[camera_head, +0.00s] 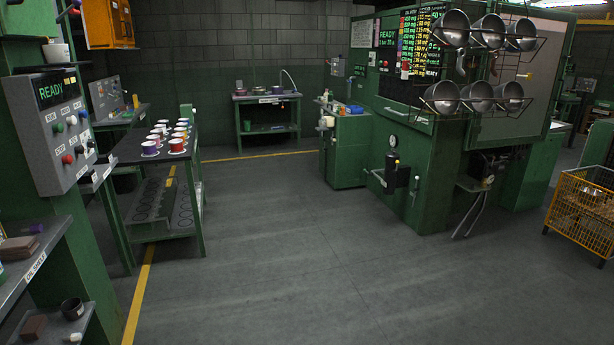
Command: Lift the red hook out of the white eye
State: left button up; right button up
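I cannot make out a red hook or a white eye for certain at this size. Several grey metal pots hang on a black wire rack (470,108) in two rows at the upper right, in front of the green machine. An upper pot (452,27) and a lower pot (441,97) are at the rack's left end. Small red and white spots show on the machine's dark board to the left of the rack, too small to identify. Neither of my grippers is in view.
The grey floor (270,230) in the middle is clear. A dark table (125,150) with several coloured cups stands at the left. A control box (50,130) and shelf are at the near left. A yellow wire cage (583,210) stands at the right.

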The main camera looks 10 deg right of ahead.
aim_at(405, 64)
jog(key=i+z, duration=0.2)
jog(key=i, duration=0.7)
jog(key=i+z, duration=0.25)
jog(key=i, duration=0.6)
